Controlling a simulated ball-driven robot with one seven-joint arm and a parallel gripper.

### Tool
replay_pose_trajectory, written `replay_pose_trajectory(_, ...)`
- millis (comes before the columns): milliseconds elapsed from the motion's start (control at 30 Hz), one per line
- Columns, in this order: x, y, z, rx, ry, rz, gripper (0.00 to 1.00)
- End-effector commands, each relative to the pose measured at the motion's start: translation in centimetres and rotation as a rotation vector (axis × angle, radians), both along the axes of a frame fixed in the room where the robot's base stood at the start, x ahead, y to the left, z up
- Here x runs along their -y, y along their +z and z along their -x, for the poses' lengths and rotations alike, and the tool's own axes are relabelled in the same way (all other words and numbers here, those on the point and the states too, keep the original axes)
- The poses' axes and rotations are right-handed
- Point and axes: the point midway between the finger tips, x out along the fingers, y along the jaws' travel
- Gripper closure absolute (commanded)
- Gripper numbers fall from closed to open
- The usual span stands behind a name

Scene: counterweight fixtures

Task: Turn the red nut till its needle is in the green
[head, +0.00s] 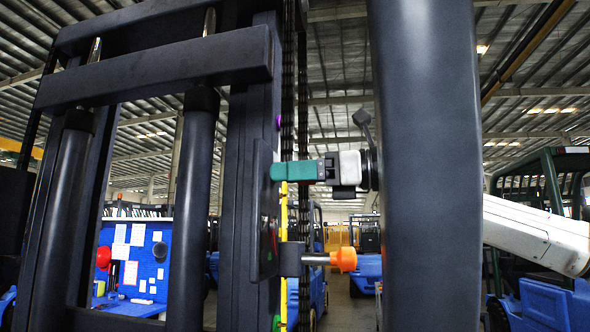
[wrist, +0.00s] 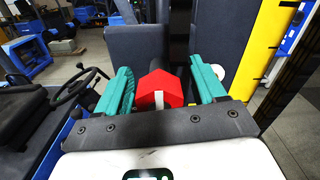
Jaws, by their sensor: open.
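The red nut (wrist: 155,84) shows in the wrist view, a faceted block with a pale stripe on its near face. My gripper (wrist: 166,82) has its two teal fingers apart, one on each side of the nut. A gap shows on both sides, so the fingers appear not to press on it. I cannot make out the needle or the green zone in either view.
An orange knob (head: 344,259) on a metal shaft sticks out below my gripper in the head view. A yellow strip (head: 284,225) stands beside the dark mast. In the wrist view a yellow post (wrist: 275,45) is at the right and a steering wheel (wrist: 78,86) at the left.

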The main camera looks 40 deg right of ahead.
Motion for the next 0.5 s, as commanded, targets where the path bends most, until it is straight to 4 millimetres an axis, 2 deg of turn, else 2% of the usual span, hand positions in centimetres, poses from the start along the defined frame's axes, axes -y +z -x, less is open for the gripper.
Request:
replay_pose_trajectory(200, 0.01, -0.02, -0.03, 0.0, 0.0, 0.0, 0.3)
replay_pose_trajectory(500, 0.02, -0.02, -0.01, 0.0, 0.0, 0.0, 0.58)
